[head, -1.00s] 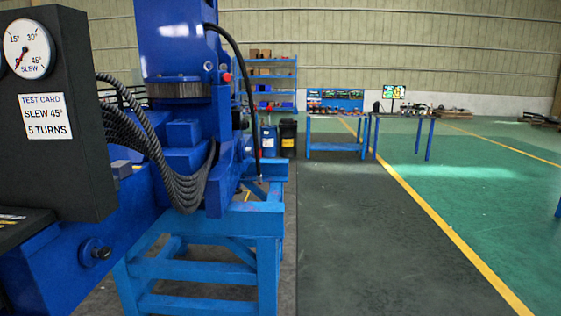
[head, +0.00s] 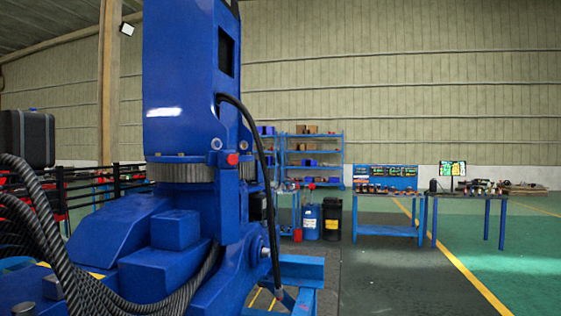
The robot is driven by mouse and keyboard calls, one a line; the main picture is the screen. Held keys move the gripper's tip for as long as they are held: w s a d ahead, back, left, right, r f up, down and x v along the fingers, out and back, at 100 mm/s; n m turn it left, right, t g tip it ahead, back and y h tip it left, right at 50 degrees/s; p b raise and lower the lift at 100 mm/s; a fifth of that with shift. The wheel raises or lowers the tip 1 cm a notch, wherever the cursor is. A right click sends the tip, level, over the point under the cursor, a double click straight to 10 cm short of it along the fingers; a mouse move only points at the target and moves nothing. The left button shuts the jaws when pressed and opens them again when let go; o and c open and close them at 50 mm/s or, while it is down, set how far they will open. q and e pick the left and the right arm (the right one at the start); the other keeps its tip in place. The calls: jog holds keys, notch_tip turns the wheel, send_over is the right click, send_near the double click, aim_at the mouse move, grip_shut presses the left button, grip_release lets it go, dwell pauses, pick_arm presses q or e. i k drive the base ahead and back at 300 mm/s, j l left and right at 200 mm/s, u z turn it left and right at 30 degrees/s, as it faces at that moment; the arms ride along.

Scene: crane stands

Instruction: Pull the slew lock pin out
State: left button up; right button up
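The blue crane (head: 190,90) stands at the left centre, its column rising out of the top of the view. A toothed grey slew ring (head: 182,172) sits under the column. A small red knob (head: 232,159) shows at the right front of the ring, against a blue bracket; it looks like the head of the slew lock pin. I cannot tell how deep the pin sits. Neither of my grippers is in view.
Ribbed black hoses (head: 50,240) curve across the lower left. A thin black hose (head: 262,150) hangs right of the column. Blue stand (head: 302,268) is below. Drums (head: 333,220), shelves (head: 313,160) and workbenches (head: 390,212) stand behind. Floor at the right is clear.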

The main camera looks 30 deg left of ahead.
aim_at(233, 159)
jog(key=i+z, duration=0.4)
jog(key=i, duration=0.95)
jog(key=i+u, duration=0.55)
jog(key=u, duration=0.15)
jog(key=i+l+u, duration=0.2)
jog(key=u, duration=0.2)
jog(key=i+u, duration=0.15)
jog(key=u, duration=0.3)
jog(key=i+l+u, duration=0.15)
jog(key=u, duration=0.3)
jog(key=i+l+u, duration=0.15)
jog(key=u, duration=0.3)
jog(key=i+l+u, duration=0.1)
jog(key=u, duration=0.3)
jog(key=i+l+u, duration=0.15)
jog(key=u, duration=0.2)
jog(key=i+l+u, duration=0.1)
jog(key=u, duration=0.3)
